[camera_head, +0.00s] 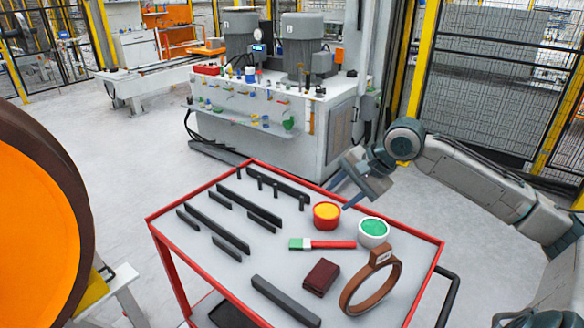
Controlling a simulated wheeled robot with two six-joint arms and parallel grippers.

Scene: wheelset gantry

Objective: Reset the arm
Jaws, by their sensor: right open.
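My right arm comes in from the right. Its gripper (338,196) is open and seems empty, over the back right part of the red-rimmed cart (196,212). Its fingers point down and left, near a red cup with yellow contents (326,214); I cannot tell the exact gap. My left gripper is not in view.
The cart also carries a white cup with green contents (373,231), a red-handled brush (325,244), a dark red block (321,277), a brown ring (371,287) and several dark bars (216,230). A hydraulic machine (270,110) stands behind; a large orange wheel (35,230) is left.

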